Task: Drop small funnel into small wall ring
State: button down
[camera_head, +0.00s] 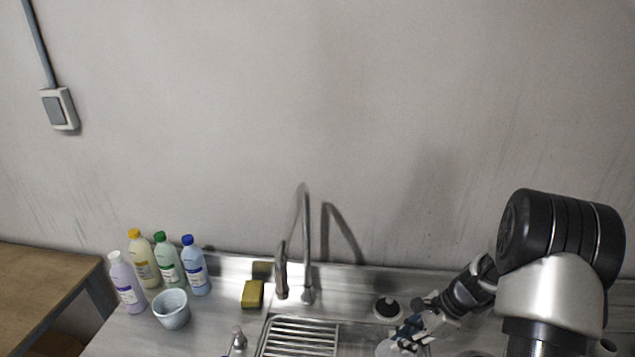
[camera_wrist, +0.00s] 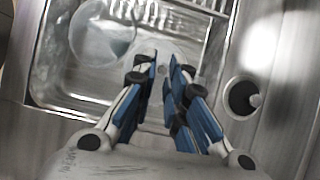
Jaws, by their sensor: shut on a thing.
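My gripper (camera_wrist: 163,68) is over the sink, its blue-padded fingers shut near their tips. It also shows low at the right in the head view (camera_head: 408,336). The exact grip point on the funnel is blurred. I cannot make out a small wall ring in either view.
The steel sink (camera_head: 300,336) has a ribbed rack and a tall faucet (camera_head: 307,245). A black round piece (camera_head: 387,308) sits right of the faucet. Several bottles (camera_head: 142,262), a pale cup (camera_head: 171,308) and a yellow sponge (camera_head: 252,294) stand left.

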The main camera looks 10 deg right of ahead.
jog(key=s+a+r+n+g+h+b, duration=0.1)
jog(key=a+n+g+h+b, duration=0.1)
jog(key=a+n, duration=0.5)
jog(key=s+a+r+n+g+h+b, duration=0.1)
jog(key=a+n+g, duration=0.4)
jog(key=n, duration=0.8)
jog(key=a+h+b, duration=0.1)
jog(key=a+h, duration=0.1)
jog(key=shift+r+n+h, duration=0.3)
jog(key=shift+r+h, duration=0.05)
jog(key=shift+h, duration=0.05)
jog(key=shift+s, duration=0.15)
